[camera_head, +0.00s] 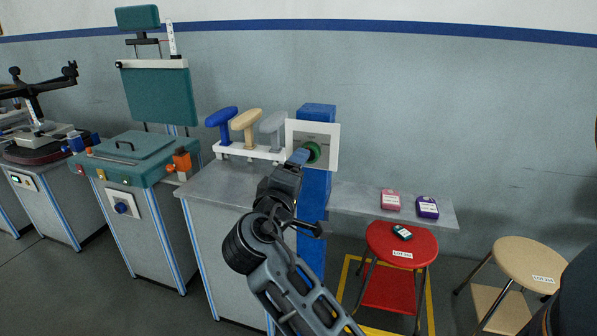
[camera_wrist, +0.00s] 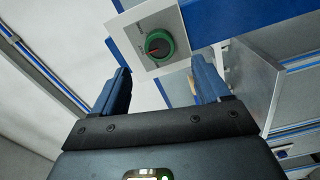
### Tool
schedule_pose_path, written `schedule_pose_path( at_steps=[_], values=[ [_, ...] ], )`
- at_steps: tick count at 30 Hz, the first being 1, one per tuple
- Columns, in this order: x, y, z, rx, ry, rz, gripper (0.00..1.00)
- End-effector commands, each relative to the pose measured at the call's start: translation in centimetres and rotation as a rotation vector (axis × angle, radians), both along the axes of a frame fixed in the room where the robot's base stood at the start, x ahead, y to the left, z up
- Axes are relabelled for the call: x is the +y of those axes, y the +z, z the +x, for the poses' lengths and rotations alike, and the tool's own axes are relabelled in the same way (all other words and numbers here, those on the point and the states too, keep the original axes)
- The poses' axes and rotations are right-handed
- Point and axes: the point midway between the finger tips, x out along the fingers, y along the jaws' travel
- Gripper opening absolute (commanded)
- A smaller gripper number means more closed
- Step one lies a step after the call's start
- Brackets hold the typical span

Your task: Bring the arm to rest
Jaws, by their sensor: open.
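My gripper (camera_wrist: 162,92) is open in the wrist view, with its two blue fingers apart and nothing between them. A green knob (camera_wrist: 159,45) with a red mark sits on a white plate (camera_wrist: 183,22) just beyond the fingertips. In the head view my arm reaches up from the bottom to the same knob (camera_head: 313,152), which is partly hidden by my gripper (camera_head: 299,156). From the wrist view the fingers look apart from the knob.
The plate is on a blue post (camera_head: 315,186) beside a grey bench (camera_head: 222,184). Blue, tan and grey T-shaped handles stand on a white rack (camera_head: 250,153). A red stool (camera_head: 401,245) and a tan stool (camera_head: 530,262) stand right. A pink box (camera_head: 390,200) and purple box (camera_head: 427,207) lie on a shelf.

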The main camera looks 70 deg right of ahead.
Motion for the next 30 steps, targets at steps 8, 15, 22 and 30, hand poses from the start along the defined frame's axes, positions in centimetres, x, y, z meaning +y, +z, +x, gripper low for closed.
schedule_pose_path(
  at_steps=[8, 15, 22, 30],
  values=[
    [0.0, 0.0, 0.0, 0.000, 0.000, 0.000, 0.76],
    [0.2, -0.4, 0.1, 0.003, 0.019, 0.006, 0.76],
    [4.3, -5.6, 0.5, 0.006, 0.272, 0.105, 0.76],
    [13.8, -12.5, -1.7, -0.083, 0.675, 0.355, 0.76]
  ],
)
